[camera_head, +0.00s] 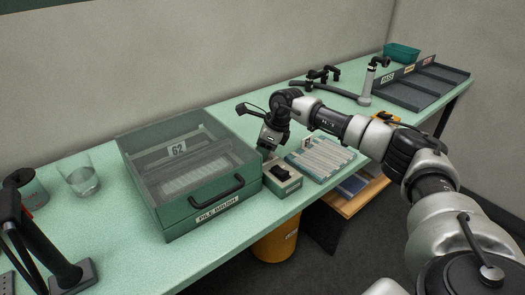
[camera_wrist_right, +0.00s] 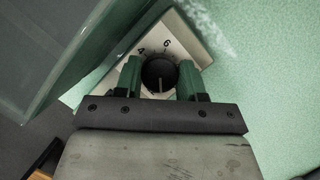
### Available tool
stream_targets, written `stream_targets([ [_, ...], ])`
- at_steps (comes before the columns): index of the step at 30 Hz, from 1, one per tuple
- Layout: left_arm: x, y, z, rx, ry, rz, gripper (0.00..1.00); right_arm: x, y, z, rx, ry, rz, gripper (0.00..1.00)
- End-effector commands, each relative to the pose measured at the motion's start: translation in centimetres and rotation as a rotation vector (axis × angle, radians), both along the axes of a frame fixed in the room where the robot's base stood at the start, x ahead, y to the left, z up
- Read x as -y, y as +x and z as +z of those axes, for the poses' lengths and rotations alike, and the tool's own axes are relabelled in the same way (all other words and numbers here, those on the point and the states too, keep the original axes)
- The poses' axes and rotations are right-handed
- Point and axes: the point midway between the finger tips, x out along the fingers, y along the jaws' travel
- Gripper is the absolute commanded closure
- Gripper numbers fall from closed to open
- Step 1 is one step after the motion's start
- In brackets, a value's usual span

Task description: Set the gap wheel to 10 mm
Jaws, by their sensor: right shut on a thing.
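The gap wheel (camera_wrist_right: 159,75) is a round black knob with a pale pointer line. It sits on a cream dial plate (camera_wrist_right: 181,38) with printed tick marks and the figures 4 and 6 in view. The pointer line runs towards the bottom of the wrist view; any figures there are hidden. My right gripper (camera_wrist_right: 160,80) is shut on the wheel, one finger on each side. In the head view my right gripper (camera_head: 267,143) points down beside the green box, and I cannot make out the wheel there.
A green box (camera_head: 205,213) with a clear lid marked 62 stands close left of my right gripper. A small box (camera_head: 285,187) and a pale slotted tray (camera_head: 322,158) are to its right. A glass (camera_head: 78,180) stands at left. The bench front (camera_head: 240,226) is clear.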

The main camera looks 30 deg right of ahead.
Motion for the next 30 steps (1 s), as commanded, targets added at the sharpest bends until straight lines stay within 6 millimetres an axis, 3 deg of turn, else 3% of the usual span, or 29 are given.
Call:
stream_targets([
  [18, 0.0, 0.1, -2.6, 0.001, 0.000, 0.000, 0.57, 0.1, 0.2, -0.1, 0.003, 0.002, 0.528, 0.84],
  [30, 0.0, 0.1, -3.1, 0.002, 0.000, 0.000, 0.57, 0.1, 0.2, 0.0, 0.002, 0.000, 0.680, 0.84],
])
